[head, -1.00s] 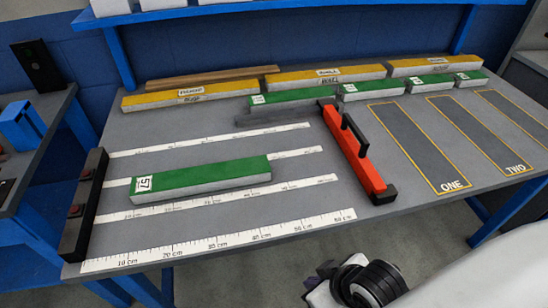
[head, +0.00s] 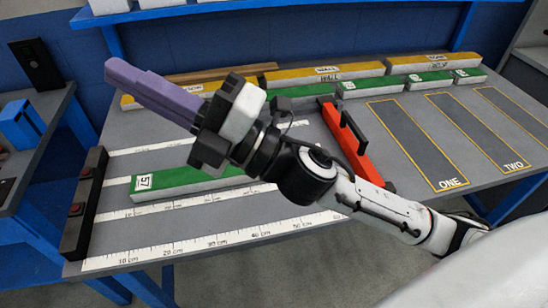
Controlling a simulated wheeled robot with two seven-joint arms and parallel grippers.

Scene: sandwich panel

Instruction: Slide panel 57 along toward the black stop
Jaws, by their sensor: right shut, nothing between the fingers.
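Panel 57 (head: 165,184) is a green-topped slab with a white end label, lying flat among the white ruler strips. My right arm covers its right end. The black stop (head: 82,205) is a bar with two red spots at the table's left edge; a gap of bare table separates it from the panel's labelled end. My right gripper (head: 112,68), with long purple fingers, is shut and empty. It appears above the table's back left, pointing up-left, and touches nothing that I can see. My left gripper is not in view.
A red bar with a black handle (head: 350,145) stands right of the panel, partly behind my arm. Yellow panels (head: 325,75) and smaller green ones (head: 425,82) line the back. Outlined lanes marked ONE (head: 415,145) and TWO (head: 490,130) are empty.

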